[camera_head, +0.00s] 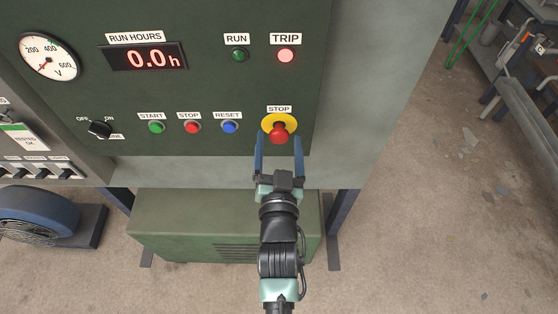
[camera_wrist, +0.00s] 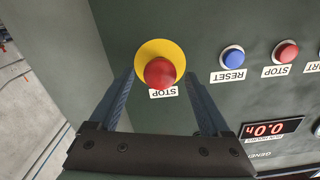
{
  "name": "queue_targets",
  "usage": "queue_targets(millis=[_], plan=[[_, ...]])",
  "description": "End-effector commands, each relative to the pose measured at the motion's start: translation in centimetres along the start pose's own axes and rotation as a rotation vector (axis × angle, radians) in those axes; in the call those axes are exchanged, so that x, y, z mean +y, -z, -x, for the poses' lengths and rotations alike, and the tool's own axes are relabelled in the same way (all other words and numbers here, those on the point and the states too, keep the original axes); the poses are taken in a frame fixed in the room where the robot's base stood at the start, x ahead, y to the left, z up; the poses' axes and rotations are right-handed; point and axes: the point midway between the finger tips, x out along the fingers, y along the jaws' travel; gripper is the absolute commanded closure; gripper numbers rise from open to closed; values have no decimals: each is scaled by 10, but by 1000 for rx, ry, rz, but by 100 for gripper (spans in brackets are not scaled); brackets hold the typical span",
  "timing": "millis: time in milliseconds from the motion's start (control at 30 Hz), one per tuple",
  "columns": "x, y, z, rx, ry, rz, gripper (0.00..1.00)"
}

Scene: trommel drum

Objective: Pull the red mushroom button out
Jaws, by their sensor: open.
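The red mushroom button (camera_head: 279,135) sits on a round yellow backing (camera_head: 279,119) under a STOP label, at the lower right of the dark green panel (camera_head: 215,90). In the wrist view the red button (camera_wrist: 160,73) shows upside down, with its yellow backing around it. My gripper (camera_head: 279,142) is open, with one blue finger on each side of the button's line. In the wrist view the open fingers (camera_wrist: 158,84) point toward the panel on either side of the button. I cannot tell whether the fingertips reach past the button's head; no contact shows.
Green START (camera_head: 156,127), red STOP (camera_head: 192,127) and blue RESET (camera_head: 229,127) buttons lie left of the mushroom button. The TRIP lamp (camera_head: 286,55) is lit red above. A RUN HOURS display (camera_head: 145,57) reads 0.0.

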Motion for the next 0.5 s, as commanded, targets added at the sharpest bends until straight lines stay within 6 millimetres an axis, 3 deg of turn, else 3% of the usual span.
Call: queue_targets(millis=[500], plan=[[1,-3,89,-5,-2,0,19]])
